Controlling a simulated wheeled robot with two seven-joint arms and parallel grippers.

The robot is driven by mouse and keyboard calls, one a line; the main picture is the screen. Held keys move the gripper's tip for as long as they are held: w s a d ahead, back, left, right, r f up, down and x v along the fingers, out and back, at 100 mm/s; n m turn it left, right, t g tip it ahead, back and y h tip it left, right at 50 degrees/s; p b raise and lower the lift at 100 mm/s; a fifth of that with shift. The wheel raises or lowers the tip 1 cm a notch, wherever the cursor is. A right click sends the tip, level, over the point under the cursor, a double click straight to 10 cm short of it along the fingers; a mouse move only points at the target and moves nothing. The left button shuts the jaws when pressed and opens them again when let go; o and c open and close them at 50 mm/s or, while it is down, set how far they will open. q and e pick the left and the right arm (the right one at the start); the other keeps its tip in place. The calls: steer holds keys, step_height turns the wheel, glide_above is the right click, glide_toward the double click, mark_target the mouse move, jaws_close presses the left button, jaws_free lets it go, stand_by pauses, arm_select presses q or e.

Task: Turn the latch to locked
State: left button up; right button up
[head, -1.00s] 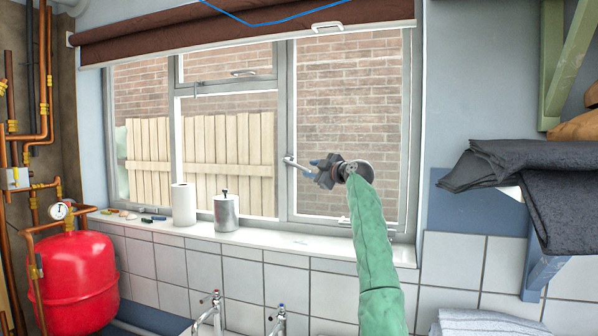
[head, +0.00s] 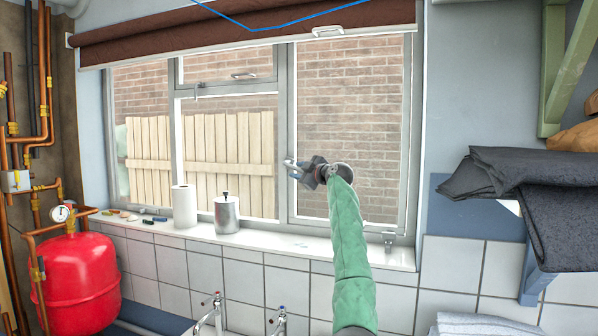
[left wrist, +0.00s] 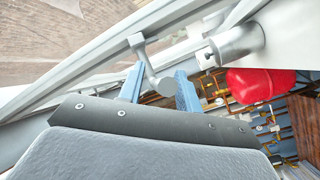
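The latch (head: 288,162) is a small metal handle on the upright frame between the middle and right window panes. It also shows in the left wrist view, with its arm (left wrist: 141,52) reaching from the window frame to a rounded end. My left gripper (head: 297,168), on a green-sleeved arm, is at the latch and covers most of the handle in the head view. In the left wrist view its two blue fingers (left wrist: 160,74) stand apart, one on each side of the handle's end. Whether a finger touches it, I cannot tell. My right gripper is not in view.
A white paper roll (head: 184,206) and a metal canister (head: 226,214) stand on the sill (head: 262,240), left of my arm. Two taps (head: 278,322) are below. Dark folded cloth (head: 530,172) lies on a shelf at right. A red tank (head: 80,275) is at far left.

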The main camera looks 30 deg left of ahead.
arm_select(q)
jaws_close()
steer(key=shift+f, duration=0.1)
